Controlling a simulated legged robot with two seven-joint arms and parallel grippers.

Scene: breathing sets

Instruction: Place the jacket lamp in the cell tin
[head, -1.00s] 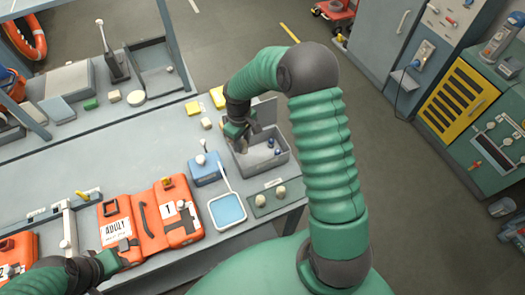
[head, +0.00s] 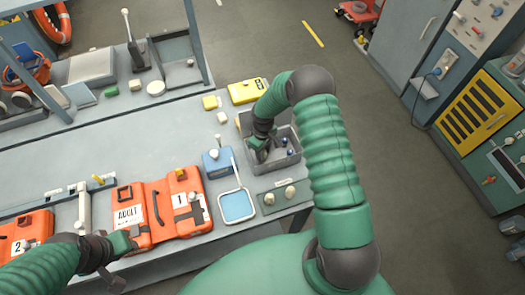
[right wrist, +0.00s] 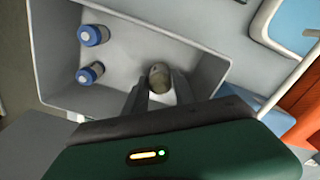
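The cell tin (head: 287,165) is a grey open box at the table's right end; it also shows in the right wrist view (right wrist: 208,66). Two blue-capped cells (right wrist: 91,74) lie in it. My right gripper (head: 262,150) reaches down into the tin. In the right wrist view its fingers (right wrist: 160,88) close around a small rounded grey-beige piece, which looks like the jacket lamp (right wrist: 159,76), over the tin floor. Whether it touches the floor is unclear. My left gripper (head: 121,262) looks open, fingers spread, at the lower left edge of orange jacket 1 (head: 165,228).
A blue box (head: 217,163), a blue-floored tray (head: 237,206) and a plate with two round knobs (head: 280,195) stand left of and below the tin. A yellow case (head: 247,91) lies behind it. Another orange jacket (head: 25,231) is at far left. The table's middle is clear.

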